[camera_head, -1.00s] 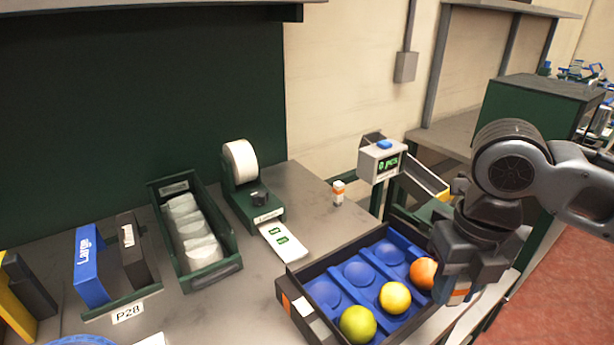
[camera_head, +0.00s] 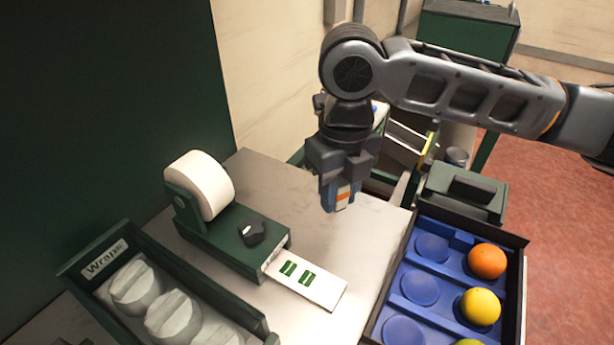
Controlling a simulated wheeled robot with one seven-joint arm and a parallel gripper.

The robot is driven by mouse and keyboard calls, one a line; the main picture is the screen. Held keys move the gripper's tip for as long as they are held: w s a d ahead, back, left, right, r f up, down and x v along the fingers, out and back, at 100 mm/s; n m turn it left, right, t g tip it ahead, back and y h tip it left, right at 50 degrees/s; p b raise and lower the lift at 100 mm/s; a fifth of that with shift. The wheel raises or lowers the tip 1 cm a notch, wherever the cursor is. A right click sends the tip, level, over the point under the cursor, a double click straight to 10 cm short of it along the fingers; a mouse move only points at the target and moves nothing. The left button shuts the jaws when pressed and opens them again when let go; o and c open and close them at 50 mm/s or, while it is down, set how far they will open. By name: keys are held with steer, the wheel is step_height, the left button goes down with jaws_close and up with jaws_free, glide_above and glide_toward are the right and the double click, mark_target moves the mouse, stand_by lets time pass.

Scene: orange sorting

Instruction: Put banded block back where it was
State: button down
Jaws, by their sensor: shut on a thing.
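The banded block (camera_head: 344,199), white with an orange band, shows at the lower end of my gripper (camera_head: 341,192). My gripper points down and is shut on the block, with its fingers covering much of it. The block is over the grey tabletop, between the label printer and the blue-lined tray. I cannot tell whether its lower end touches the table. The small white and orange item seen earlier standing on the table is not visible now.
The label printer (camera_head: 222,210) with its white label strip (camera_head: 305,281) is left of my gripper. The blue-lined tray (camera_head: 425,314) holds an orange and yellow fruits at right. A green bin (camera_head: 215,310) of wraps is at lower left. Tabletop before my gripper is clear.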

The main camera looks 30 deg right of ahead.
mark_target(332, 231)
steer(key=shift+w+a+f, duration=0.1)
steer(key=shift+w+f, duration=0.05)
steer(key=shift+f, duration=0.05)
steer(key=shift+f+b, duration=2.2)
steer(key=shift+f, duration=0.5)
steer(key=shift+f+b, duration=0.4)
steer(key=shift+f, duration=0.2)
steer(key=c, duration=0.8)
jaws_free()
steer(key=shift+o, duration=0.5)
